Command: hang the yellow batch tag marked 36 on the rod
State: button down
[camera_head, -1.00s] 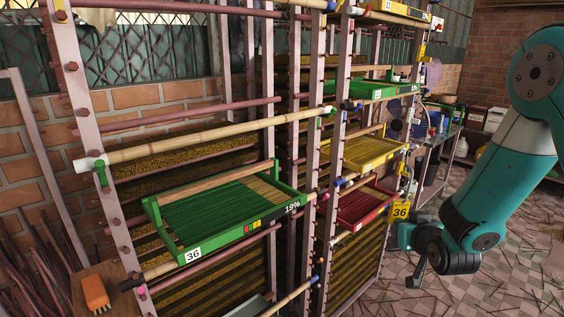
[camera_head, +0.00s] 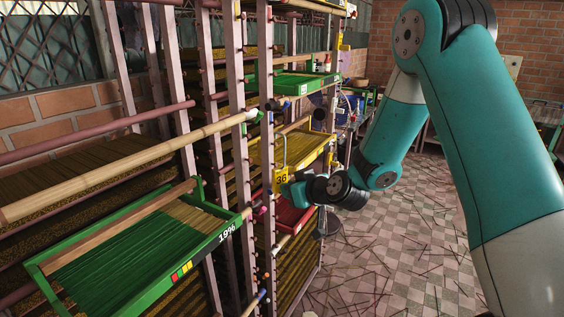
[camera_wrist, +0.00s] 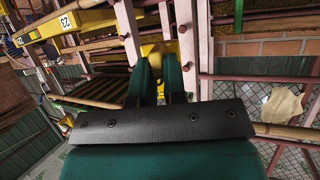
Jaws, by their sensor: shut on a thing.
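The yellow batch tag marked 36 (camera_head: 281,179) hangs upright from a thin wire loop beside a rack post in the head view. My gripper (camera_head: 291,188) is shut on it at its right edge. In the wrist view, my gripper (camera_wrist: 160,62) points at the rack, with a yellow patch of the tag (camera_wrist: 154,49) just beyond the fingertips. A bamboo rod (camera_head: 130,165) with a white-and-green end crosses the rack at left, its end up and left of the tag. I cannot tell which rod is meant, or whether the loop touches one.
A green tray (camera_head: 140,255) marked 19% sits on the rack at lower left. A yellow tray (camera_head: 300,150), a red tray (camera_head: 295,217) and another green tray (camera_head: 295,82) stand behind the tag. Rack posts and rod ends crowd my gripper's left.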

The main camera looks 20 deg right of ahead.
aim_at(284, 167)
jog(key=r+n+y, duration=0.1)
jog(key=r, duration=0.1)
jog(key=a+r+n+g+y, duration=0.1)
jog(key=r, duration=0.1)
jog(key=s+a+r+n+g+y, duration=0.1)
jog(key=r+n+y, duration=0.1)
jog(key=r, duration=0.1)
jog(key=shift+a+r+p, duration=0.1)
jog(key=shift+a+p, duration=0.15)
jog(key=shift+p, duration=0.15)
jog(key=r+p+x, duration=0.1)
jog(key=p+x, duration=0.1)
jog(key=x, duration=0.7)
jog(key=shift+w+a+p, duration=0.15)
jog(key=shift+w+p, duration=0.1)
jog(key=shift+p, duration=0.15)
jog(key=shift+r, duration=0.1)
jog(key=c, duration=0.8)
grip_release()
